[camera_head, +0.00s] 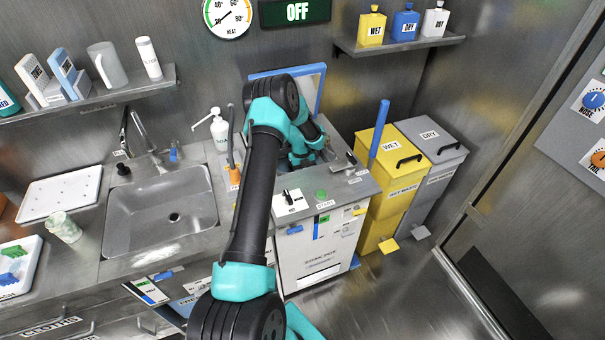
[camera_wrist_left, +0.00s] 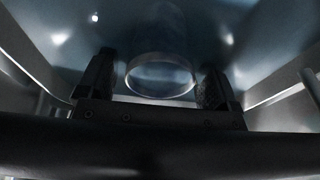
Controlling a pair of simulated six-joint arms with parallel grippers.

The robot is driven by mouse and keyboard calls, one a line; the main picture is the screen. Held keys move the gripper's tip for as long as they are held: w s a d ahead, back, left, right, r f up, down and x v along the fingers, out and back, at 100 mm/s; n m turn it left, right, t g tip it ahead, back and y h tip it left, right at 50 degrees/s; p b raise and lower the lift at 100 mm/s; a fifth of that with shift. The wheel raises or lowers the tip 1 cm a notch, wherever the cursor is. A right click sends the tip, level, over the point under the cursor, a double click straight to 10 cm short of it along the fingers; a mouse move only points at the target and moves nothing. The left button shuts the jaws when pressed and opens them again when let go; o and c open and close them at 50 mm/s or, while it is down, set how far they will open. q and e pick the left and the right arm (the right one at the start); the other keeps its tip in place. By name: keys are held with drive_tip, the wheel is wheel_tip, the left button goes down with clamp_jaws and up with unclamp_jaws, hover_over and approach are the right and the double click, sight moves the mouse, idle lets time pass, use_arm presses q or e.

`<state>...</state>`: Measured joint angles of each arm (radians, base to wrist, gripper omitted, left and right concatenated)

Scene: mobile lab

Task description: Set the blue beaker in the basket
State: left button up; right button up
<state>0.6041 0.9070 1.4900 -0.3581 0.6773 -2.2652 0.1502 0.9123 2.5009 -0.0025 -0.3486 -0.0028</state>
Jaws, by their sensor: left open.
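My left arm reaches over the counter to the open bath (camera_head: 345,182) under a raised blue-edged lid (camera_head: 322,85). Its gripper (camera_head: 318,145) is down at the bath opening, largely covered by my own arm. In the left wrist view the two dark fingers (camera_wrist_left: 156,85) stand apart. A clear round rim with a faint bluish look, probably the blue beaker (camera_wrist_left: 160,92), shows between them, with gaps on both sides. Pale metal walls or bars flank it; I cannot tell whether they are the basket or the bath. My right gripper is not in view.
A sink (camera_head: 160,212) and a soap bottle (camera_head: 219,130) are left of the bath. A patterned cup (camera_head: 65,228) stands near a white tray (camera_head: 60,193). Yellow (camera_head: 398,170) and grey bins stand to the right. The floor in front is clear.

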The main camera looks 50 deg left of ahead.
use_arm(q)
wheel_tip(320, 180, up, 11)
drive_tip(key=a, duration=0.1)
drive_tip(key=shift+w+a+r, duration=0.15)
drive_tip(key=shift+w+r, duration=0.05)
drive_tip(key=shift+w, duration=0.05)
drive_tip(key=shift+r, duration=0.1)
idle(0.5)
